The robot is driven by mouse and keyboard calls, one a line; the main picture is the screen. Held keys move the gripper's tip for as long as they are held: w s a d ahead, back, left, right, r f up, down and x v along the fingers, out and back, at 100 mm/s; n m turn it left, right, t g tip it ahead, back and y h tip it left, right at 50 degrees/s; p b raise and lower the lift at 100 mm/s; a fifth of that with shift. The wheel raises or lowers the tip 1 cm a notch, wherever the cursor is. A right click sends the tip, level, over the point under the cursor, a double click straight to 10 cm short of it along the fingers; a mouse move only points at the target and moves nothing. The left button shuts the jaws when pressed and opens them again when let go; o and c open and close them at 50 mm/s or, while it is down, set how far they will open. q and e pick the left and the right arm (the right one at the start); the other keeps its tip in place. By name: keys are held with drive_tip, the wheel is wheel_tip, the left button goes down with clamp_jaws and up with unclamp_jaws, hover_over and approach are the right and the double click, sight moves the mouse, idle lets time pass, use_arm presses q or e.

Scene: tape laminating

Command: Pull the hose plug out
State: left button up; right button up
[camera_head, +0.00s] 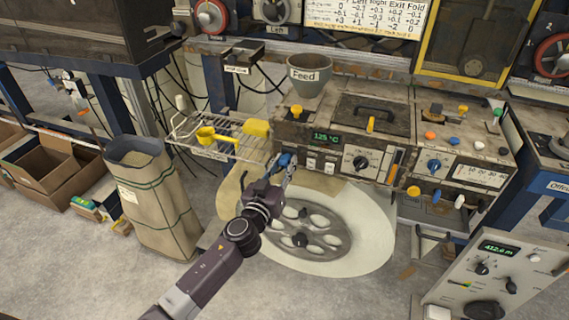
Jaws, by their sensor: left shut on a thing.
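My left gripper (285,168) reaches in from the lower left to the front left of the rusty machine. It is shut on a small blue part (284,159), which looks like the hose plug, just beside the machine's left edge. The fingers cover much of this part, and I cannot tell whether it is still seated. My right gripper is not in view.
The machine panel (322,138) has knobs, levers and a display. A large spoked reel (340,237) lies below. A wire rack (190,128) with yellow tools is left of the gripper. A sack (150,200) and cardboard boxes (45,165) stand left. A control box (500,275) stands lower right.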

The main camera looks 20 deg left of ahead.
use_arm(q)
clamp_jaws()
drive_tip(key=shift+s+f, duration=0.1)
drive_tip(key=shift+s, duration=1.05)
drive_tip(key=shift+w, duration=0.1)
